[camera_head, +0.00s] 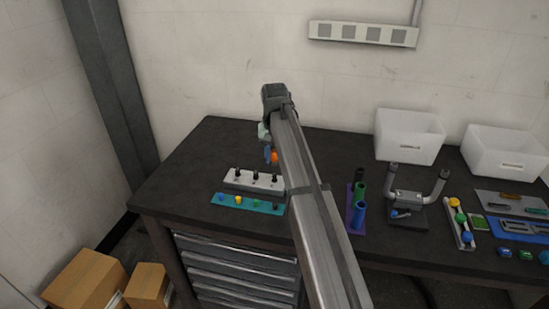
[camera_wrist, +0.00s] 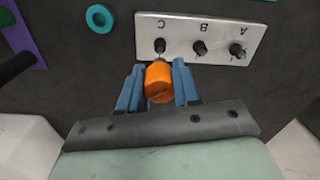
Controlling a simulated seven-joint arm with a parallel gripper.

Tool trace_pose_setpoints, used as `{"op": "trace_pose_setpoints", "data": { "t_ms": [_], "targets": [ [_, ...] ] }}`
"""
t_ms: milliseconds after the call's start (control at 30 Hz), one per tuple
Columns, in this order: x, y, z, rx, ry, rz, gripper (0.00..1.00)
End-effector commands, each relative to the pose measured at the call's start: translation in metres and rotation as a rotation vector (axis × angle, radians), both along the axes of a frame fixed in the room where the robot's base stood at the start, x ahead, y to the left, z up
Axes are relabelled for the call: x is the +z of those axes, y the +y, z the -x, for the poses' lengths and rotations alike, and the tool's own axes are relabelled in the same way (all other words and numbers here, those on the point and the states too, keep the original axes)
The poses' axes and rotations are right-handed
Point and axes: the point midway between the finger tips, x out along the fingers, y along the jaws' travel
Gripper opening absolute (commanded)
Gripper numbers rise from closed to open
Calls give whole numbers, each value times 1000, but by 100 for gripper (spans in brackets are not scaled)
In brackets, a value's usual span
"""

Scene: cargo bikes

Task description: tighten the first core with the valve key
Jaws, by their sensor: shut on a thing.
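The valve key (camera_wrist: 158,82) has an orange handle, and my gripper (camera_wrist: 159,90) is shut on it with its blue fingers on both sides. A thin shaft tip shows past the handle, close to the black stem at C (camera_wrist: 160,46); I cannot tell whether they touch. The light valve block (camera_wrist: 185,22) bears three black stems, marked C, B and A, upside down in the wrist view. The stems at B (camera_wrist: 200,48) and A (camera_wrist: 237,50) stand clear of my gripper. In the head view the orange key (camera_head: 274,157) is above the right end of the block (camera_head: 238,183).
A teal strip with coloured caps (camera_head: 228,203) lies in front of the block. A purple stand with tubes (camera_head: 351,218) and a grey two-handled fixture (camera_head: 409,197) are to the right. White bins (camera_head: 395,150) stand behind.

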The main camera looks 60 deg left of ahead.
Motion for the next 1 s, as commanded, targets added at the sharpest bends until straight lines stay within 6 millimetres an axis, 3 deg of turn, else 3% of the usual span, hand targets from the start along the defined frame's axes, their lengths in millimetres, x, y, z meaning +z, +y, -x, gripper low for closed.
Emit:
{"op": "trace_pose_setpoints", "data": {
  "t_ms": [600,1000],
  "targets": [
    [19,0,0,0,0,0,0],
    [18,-5,2,-16,0,0,0]
  ]
}}
